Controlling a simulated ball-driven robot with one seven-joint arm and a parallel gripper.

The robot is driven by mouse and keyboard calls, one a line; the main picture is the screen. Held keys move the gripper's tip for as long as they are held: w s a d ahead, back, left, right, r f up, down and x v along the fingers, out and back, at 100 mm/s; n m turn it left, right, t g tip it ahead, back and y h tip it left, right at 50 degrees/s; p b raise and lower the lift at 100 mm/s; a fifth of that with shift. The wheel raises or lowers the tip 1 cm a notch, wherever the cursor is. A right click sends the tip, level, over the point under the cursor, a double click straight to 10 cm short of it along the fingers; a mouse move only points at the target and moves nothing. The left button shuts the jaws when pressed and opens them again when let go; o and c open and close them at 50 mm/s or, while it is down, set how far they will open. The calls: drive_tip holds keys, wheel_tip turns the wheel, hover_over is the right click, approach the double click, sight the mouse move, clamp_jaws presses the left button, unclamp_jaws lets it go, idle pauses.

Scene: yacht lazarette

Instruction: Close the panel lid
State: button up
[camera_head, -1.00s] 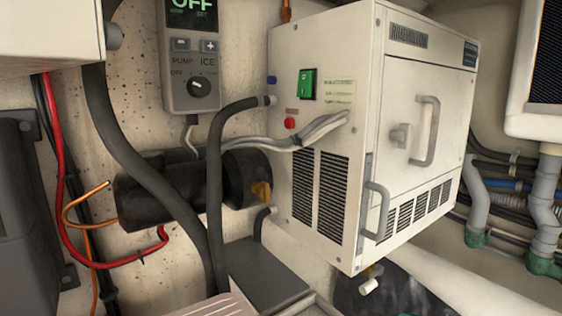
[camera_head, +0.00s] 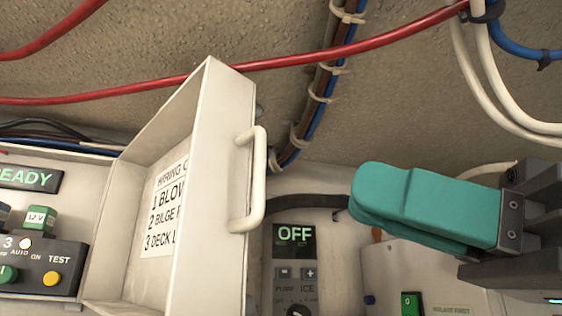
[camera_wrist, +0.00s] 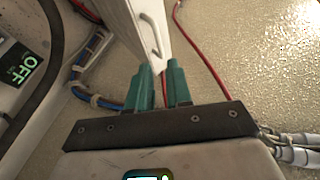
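The panel lid (camera_head: 213,165) is a white, deep-edged cover standing open in the head view. Its inner face carries a printed wiring label (camera_head: 167,205). A white bar handle (camera_head: 258,180) is on its right side. The open panel box (camera_head: 80,165) lies to its left. My gripper (camera_head: 362,195), with teal fingers, is to the right of the handle and apart from it. In the wrist view, a narrow empty gap shows between the fingers (camera_wrist: 160,72). The lid (camera_wrist: 124,18) and its handle (camera_wrist: 152,34) show beyond the fingertips.
Red cable (camera_head: 290,62) runs along the wall above the lid. A clipped cable bundle (camera_head: 318,95) passes behind it. A pump control unit (camera_head: 295,255) reading OFF is below, between lid and gripper. A white cabinet (camera_head: 400,265) sits below my gripper.

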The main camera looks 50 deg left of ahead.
drive_tip(key=p+x, duration=0.2)
drive_tip(key=x, duration=0.6)
drive_tip(key=shift+c, duration=0.5)
clamp_jaws()
idle(0.8)
